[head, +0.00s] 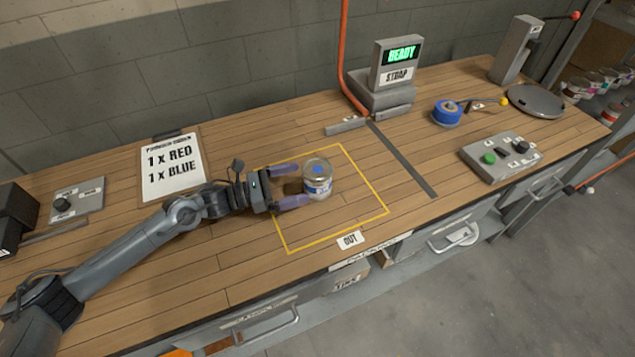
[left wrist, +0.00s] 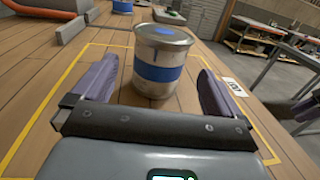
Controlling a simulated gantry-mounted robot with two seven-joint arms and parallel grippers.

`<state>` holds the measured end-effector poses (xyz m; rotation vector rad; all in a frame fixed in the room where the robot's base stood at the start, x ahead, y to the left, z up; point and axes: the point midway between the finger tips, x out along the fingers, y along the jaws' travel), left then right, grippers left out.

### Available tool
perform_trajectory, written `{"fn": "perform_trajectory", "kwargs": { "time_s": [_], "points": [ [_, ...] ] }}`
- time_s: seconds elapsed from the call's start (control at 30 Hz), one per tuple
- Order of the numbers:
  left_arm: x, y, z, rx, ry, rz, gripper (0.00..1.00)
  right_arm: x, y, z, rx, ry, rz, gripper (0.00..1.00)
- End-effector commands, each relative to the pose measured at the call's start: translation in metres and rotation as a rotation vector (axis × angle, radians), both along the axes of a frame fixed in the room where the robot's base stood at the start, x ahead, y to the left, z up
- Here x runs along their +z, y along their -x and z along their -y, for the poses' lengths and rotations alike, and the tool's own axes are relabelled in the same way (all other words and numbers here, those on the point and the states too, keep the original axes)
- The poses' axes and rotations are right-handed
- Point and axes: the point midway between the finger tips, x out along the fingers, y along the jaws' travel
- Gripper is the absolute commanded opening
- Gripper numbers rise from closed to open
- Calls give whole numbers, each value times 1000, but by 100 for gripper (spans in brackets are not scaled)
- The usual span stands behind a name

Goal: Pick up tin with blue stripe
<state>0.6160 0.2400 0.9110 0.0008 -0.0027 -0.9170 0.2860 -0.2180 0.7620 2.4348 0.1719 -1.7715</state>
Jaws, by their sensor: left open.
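A silver tin with a blue stripe (head: 317,179) and a blue mark on its lid stands upright inside the yellow taped square on the wooden bench. My left gripper (head: 291,185) is open, with its two purple fingers pointing at the tin from the left. In the left wrist view the tin (left wrist: 158,62) stands ahead, between the lines of the two open fingers (left wrist: 157,88), with gaps on both sides. The fingers do not touch it.
A sign reading 1 x RED, 1 x BLUE (head: 171,170) lies behind my left arm. An OUT label (head: 350,239) is at the square's front edge.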

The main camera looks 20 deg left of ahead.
Motion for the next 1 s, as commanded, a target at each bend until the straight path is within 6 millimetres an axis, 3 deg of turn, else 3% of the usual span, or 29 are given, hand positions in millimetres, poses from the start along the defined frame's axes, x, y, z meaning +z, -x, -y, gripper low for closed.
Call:
{"fn": "perform_trajectory", "kwargs": {
  "time_s": [0.17, 0.6, 0.93, 1.0],
  "points": [
    [-1, -4, 7, -1, 1, -2, 100, -1, 0, -1, -3, -4, -1, 43],
    [-1, -37, 49, -1, 2, -2, 100, -8, 0, -1, -3, -5, -2, 43],
    [-1, -39, 52, 0, -1, -3, 100, -8, 0, 0, 2, 3, -2, 43],
    [-1, -39, 52, -1, -1, -3, 89, -8, 0, 1, 3, 3, -2, 43]
  ]
}}
